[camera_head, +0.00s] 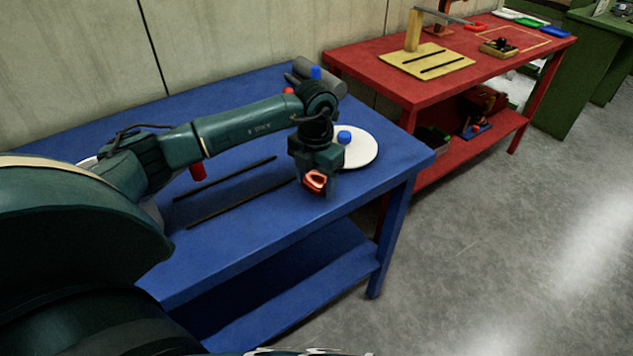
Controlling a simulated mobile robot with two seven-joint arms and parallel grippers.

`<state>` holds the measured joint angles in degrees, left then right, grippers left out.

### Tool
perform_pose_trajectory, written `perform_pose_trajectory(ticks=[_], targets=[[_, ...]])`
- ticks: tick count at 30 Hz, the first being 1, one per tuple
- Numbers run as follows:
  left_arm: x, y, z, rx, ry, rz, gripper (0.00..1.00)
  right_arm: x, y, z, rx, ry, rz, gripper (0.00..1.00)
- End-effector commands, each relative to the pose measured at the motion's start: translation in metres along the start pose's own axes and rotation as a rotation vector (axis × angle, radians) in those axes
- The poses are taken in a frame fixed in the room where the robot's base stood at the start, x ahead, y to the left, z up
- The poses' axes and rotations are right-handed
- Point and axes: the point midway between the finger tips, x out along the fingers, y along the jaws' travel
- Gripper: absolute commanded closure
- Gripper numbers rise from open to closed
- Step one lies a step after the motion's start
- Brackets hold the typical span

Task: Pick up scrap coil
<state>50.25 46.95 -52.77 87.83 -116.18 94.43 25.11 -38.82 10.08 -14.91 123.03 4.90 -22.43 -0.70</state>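A small orange-red ring-like piece (315,181), which looks like the scrap coil, shows at the fingers of my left gripper (318,186), over the front right part of the blue table (250,240). The gripper points down, and a dark finger stands just right of the piece. I cannot tell whether the fingers are closed on it or only around it, or whether it touches the table. My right gripper is not in view.
A white disc (362,150) with a blue knob (344,137) lies right behind the gripper. Two dark strips (225,178) lie on the table. A grey cylinder (306,68) is at the back. A red table (440,85) stands beyond, with grey floor (480,240) free in front.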

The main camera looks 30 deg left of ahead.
Motion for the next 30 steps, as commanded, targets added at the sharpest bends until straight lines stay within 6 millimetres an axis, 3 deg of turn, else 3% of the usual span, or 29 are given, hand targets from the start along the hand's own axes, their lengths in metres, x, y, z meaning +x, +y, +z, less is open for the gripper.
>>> perform_pose_trajectory(ticks=[15, 23, 30], targets=[[-0.001, 0.0, 0.0, 0.0, -0.001, 0.0, 0.8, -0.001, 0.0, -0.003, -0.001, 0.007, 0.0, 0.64], [-0.004, 0.0, 0.001, 0.0, -0.003, -0.001, 0.8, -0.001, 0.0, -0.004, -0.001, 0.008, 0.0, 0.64], [-0.043, 0.0, 0.002, 0.0, -0.007, 0.0, 0.8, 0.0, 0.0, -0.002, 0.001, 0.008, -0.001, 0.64]])
